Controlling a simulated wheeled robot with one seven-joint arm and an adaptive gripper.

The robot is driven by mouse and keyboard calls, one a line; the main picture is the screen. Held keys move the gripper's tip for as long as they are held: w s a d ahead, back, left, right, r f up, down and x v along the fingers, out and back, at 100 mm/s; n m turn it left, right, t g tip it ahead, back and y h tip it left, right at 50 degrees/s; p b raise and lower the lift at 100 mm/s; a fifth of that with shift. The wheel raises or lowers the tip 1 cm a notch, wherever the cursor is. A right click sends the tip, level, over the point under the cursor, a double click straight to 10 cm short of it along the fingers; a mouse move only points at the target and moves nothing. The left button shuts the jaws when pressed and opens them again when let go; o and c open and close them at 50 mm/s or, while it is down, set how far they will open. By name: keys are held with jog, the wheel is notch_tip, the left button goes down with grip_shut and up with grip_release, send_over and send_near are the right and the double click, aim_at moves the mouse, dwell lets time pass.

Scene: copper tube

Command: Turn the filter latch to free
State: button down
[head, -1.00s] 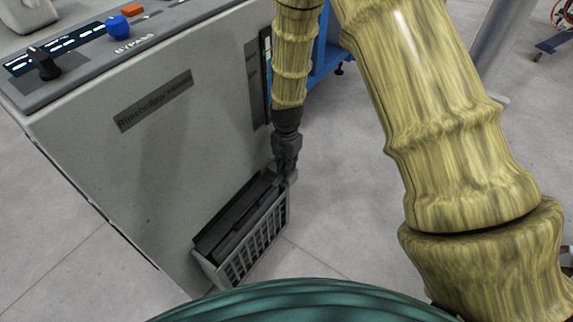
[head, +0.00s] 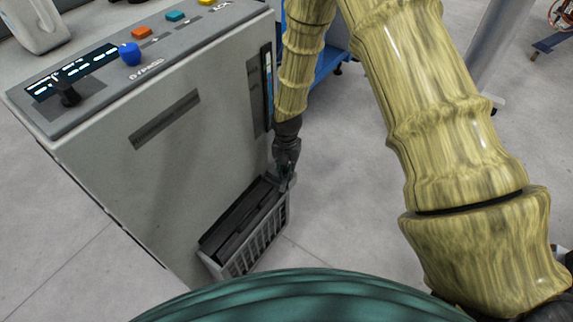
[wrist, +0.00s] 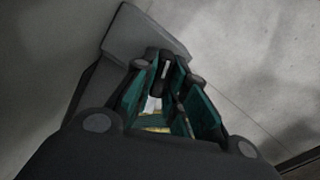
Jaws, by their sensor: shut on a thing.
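The filter unit is a grey grille basket (head: 262,249) with dark panels (head: 238,224), low on the grey machine's side in the head view. My gripper (head: 286,181) reaches down to the upper right corner of this basket. In the wrist view my gripper (wrist: 168,78) has its teal-padded fingers closed in around a small dark piece with a white mark, which looks like the filter latch (wrist: 163,65). The fingers hide most of the latch, so I cannot tell its angle. In the head view the latch is too small and covered to make out.
The machine's top panel (head: 150,65) carries a blue knob (head: 130,54), a black lever (head: 66,93) and coloured buttons. A blue cart (head: 325,72) stands behind my arm. The grey floor (head: 345,215) right of the basket is clear.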

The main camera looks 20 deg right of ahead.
aim_at(287, 169)
dwell(0.4)
jog(key=c, duration=1.4)
grip_release()
jog(key=shift+c, duration=0.2)
jog(key=shift+r, duration=0.1)
notch_tip(287, 169, up, 12)
jog(key=shift+c, duration=0.4)
